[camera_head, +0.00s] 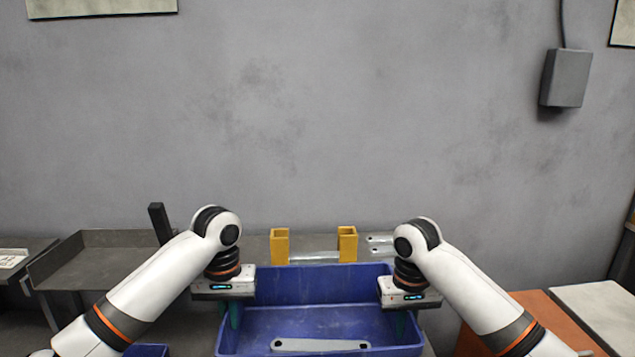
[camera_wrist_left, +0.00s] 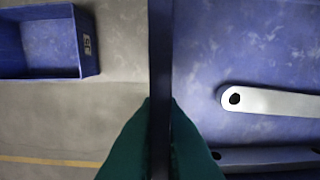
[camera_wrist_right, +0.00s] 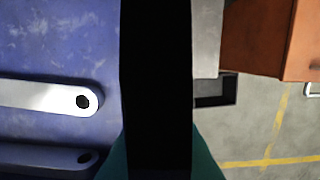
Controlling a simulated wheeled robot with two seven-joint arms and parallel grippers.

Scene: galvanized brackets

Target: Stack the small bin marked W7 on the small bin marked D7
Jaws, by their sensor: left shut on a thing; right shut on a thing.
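A blue bin (camera_head: 320,318) is held between my two grippers, with a flat galvanized bracket (camera_head: 320,345) inside. My left gripper (camera_head: 233,316) is shut on its left wall, and my right gripper (camera_head: 404,322) is shut on its right wall. Green fingertips pinch the wall in both wrist views. A second blue bin (camera_wrist_left: 40,50) stands apart to the left in the left wrist view, looking empty, with a small label too small to read. Its edge also shows low in the head view (camera_head: 147,350). No W7 or D7 mark is legible; I cannot tell which bin is which.
Two yellow posts (camera_head: 280,246) (camera_head: 347,244) stand behind the held bin, near metal parts (camera_head: 380,240). A grey tray-like bench (camera_head: 100,262) is at left. An orange unit (camera_head: 535,310) and pale-topped surface (camera_head: 600,310) are at right. A wall closes the back.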

